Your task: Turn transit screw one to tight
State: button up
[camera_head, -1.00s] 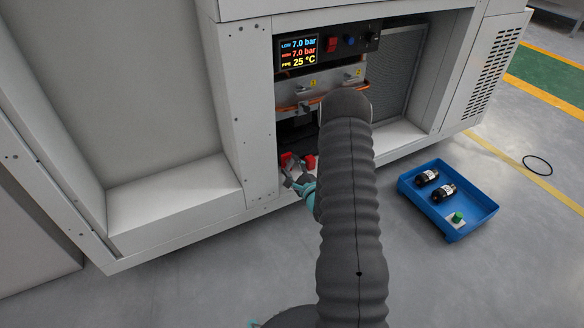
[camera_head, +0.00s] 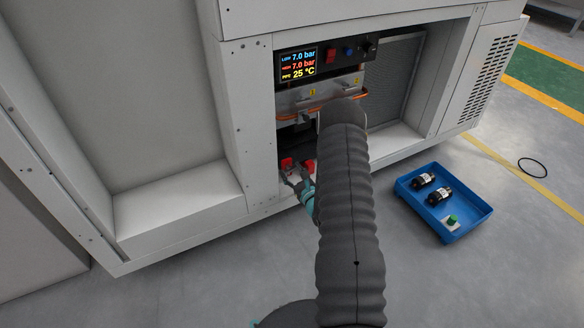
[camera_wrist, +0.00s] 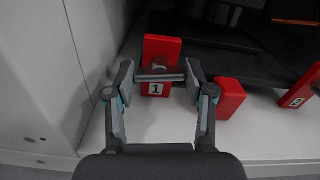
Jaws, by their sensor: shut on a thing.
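Transit screw one shows in the wrist view as a grey crossbar (camera_wrist: 160,76) in front of a red bracket (camera_wrist: 163,48) with a white label "1" (camera_wrist: 156,89). My gripper (camera_wrist: 160,79) has one fingertip at each end of the crossbar and is shut on it. The bar lies roughly level across the picture. In the head view my gripper (camera_head: 298,180) is low in the cabinet opening, beside the red bracket (camera_head: 287,163). My arm hides part of the opening there, and the screw is too small to make out.
A second red block (camera_wrist: 230,98) stands just right of my gripper, and another labelled red bracket (camera_wrist: 299,87) is farther right. The cabinet's wall (camera_wrist: 75,75) is close on the left. A display panel (camera_head: 298,65) sits above. A blue tray (camera_head: 447,232) with black parts lies on the floor.

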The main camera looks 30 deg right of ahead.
jog(key=shift+m+p, duration=0.3)
jog(key=o, duration=1.2)
jog(key=shift+c, duration=0.2)
jog(key=s, duration=1.2)
jog(key=shift+d, duration=0.15)
